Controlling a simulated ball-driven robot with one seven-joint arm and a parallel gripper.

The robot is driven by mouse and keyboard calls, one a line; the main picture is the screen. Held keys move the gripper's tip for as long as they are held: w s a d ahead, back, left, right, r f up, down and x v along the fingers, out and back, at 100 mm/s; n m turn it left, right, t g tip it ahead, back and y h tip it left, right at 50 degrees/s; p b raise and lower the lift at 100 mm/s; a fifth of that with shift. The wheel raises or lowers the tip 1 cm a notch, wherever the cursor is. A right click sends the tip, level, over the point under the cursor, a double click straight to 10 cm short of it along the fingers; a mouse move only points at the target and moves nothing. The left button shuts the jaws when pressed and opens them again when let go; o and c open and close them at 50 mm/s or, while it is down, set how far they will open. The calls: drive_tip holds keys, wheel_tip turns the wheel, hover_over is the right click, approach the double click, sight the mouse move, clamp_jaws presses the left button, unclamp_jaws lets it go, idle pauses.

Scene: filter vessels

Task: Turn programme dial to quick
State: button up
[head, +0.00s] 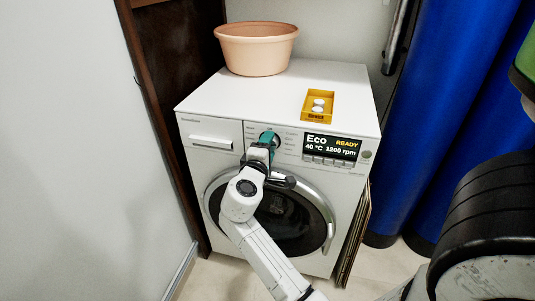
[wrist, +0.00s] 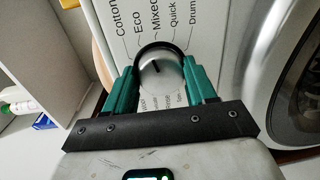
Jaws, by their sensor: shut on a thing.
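The white washing machine (head: 222,165) stands ahead, with its display (head: 331,147) reading Eco, READY, 40 °C, 1200 rpm. In the wrist view the round silver programme dial (wrist: 163,76) sits between the teal fingers of my gripper (wrist: 160,82), which is shut on it. The dial's short dark mark points up and slightly left. Labels Cotton, Eco, Mixed, Quick (wrist: 173,22) and Drum fan out above it; those below are too small to read surely. In the head view my gripper (head: 268,139) is at the panel and hides most of the dial.
On top of the machine are a peach basin (head: 257,50) and a yellow tray (head: 319,105) with white round pieces. The round door (head: 290,222) is below the panel, behind my arm. Blue cylinders (head: 440,110) stand right, a pale wall (head: 70,150) left.

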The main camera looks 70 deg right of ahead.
drive_tip(key=shift+f+m+t+b, duration=0.15)
drive_tip(key=shift+m+b, duration=1.65)
drive_tip(key=shift+m, duration=0.15)
drive_tip(key=shift+f+m+t+b, duration=0.15)
drive_tip(key=shift+m+b, duration=1.65)
drive_tip(key=shift+m, duration=0.15)
drive_tip(key=o, duration=1)
drive_tip(key=shift+r, duration=0.1)
drive_tip(key=shift+o, duration=0.2)
drive_tip(key=s+a+p, duration=0.1)
drive_tip(key=a, duration=0.9)
drive_tip(key=shift+s+a+r, duration=0.15)
drive_tip(key=shift+a+r, duration=0.2)
drive_tip(key=shift+f, duration=0.1)
